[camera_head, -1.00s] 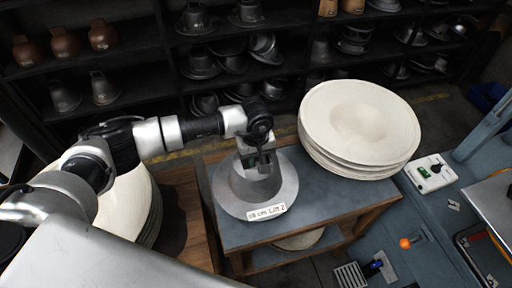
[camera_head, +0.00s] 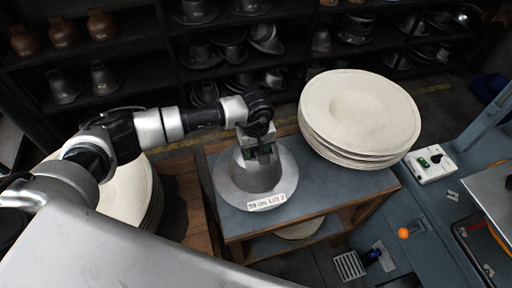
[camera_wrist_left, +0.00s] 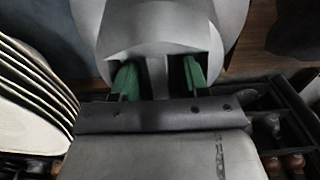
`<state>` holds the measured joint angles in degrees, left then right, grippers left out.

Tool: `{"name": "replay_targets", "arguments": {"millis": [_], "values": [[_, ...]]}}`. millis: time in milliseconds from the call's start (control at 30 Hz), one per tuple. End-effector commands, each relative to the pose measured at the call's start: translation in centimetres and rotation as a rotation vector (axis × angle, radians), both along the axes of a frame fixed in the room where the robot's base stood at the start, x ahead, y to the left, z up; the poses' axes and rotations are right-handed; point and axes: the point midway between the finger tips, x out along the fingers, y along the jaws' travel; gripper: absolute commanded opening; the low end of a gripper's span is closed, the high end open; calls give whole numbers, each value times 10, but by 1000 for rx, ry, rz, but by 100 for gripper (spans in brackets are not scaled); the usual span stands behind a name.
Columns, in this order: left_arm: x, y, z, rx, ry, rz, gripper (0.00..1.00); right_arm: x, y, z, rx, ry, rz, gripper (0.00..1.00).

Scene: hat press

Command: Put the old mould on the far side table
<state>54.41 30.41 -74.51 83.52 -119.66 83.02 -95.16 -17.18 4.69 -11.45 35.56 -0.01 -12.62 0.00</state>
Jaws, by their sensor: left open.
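The old mould (camera_head: 256,178) is a grey metal hat shape with a wide brim and a white label on its front. It stands upright on the blue-grey top of a wooden side table (camera_head: 315,196). My left gripper (camera_head: 263,154) is open at the top of the mould's crown, pointing down. In the left wrist view, the green-padded fingers of my left gripper (camera_wrist_left: 157,78) are apart at the mould's crown (camera_wrist_left: 160,28). I cannot tell whether they touch it. My right gripper is not in view.
A stack of cream felt discs (camera_head: 358,115) lies to the right on the same table. Another cream stack (camera_head: 128,195) is at the left, behind my arm. Dark shelves (camera_head: 160,60) with moulds run along the back. A blue machine (camera_head: 420,225) with a control box is at the right.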

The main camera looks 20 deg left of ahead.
Motion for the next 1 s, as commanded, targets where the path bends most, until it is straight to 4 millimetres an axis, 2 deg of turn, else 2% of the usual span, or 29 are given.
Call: {"name": "replay_targets", "arguments": {"millis": [167,300,500,600,767,1000], "values": [[2,0,27,-2,-8,-3,44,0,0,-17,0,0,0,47],[2,0,58,-2,-8,-2,44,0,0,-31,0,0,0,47],[1,0,97,0,-5,-1,44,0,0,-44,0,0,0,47],[1,0,110,-1,-4,0,44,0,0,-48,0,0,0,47],[0,0,119,0,-1,-1,44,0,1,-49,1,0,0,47],[0,0,120,0,-1,-1,44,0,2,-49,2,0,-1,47]]}}
